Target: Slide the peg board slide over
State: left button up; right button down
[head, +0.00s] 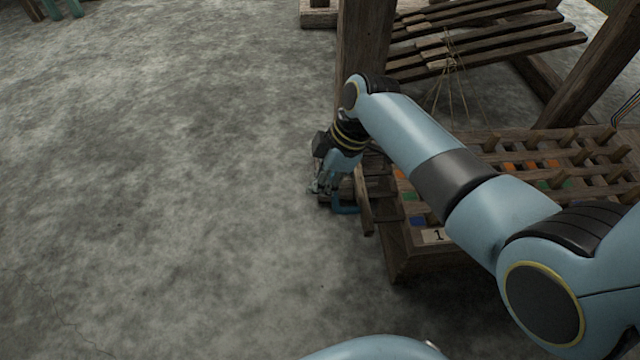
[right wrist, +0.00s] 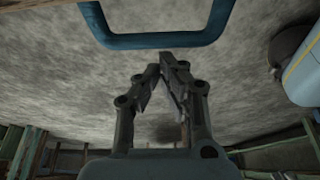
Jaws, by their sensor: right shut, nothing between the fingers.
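The wooden peg board (head: 400,240) with coloured squares and rows of pegs stands at the right in the head view, partly hidden by my right arm. A dark wooden slide end (head: 364,205) sticks out at its left side, with a blue handle (head: 345,210) beside it. My right gripper (head: 318,187) is at this left end, close to the handle. In the right wrist view the blue handle (right wrist: 160,41) spans the space just beyond my right gripper's fingertips (right wrist: 166,60). The fingers are together with nothing between them. I cannot tell whether they touch the handle. My left gripper is out of view.
The loom's wooden post (head: 362,40) rises behind my right gripper, and slatted treadles (head: 480,35) lie at the back. The grey floor (head: 170,200) to the left is wide and clear.

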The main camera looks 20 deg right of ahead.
jog(key=shift+d, duration=0.15)
pick_arm(q)
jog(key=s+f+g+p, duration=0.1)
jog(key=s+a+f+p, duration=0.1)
jog(key=p, duration=0.1)
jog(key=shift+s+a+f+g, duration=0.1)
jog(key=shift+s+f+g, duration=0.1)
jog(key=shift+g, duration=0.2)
pick_arm(e)
jog(key=s+d, duration=0.2)
jog(key=d, duration=0.4)
jog(key=shift+s, duration=0.25)
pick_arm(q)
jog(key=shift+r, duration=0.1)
pick_arm(e)
jog(key=shift+a, duration=0.1)
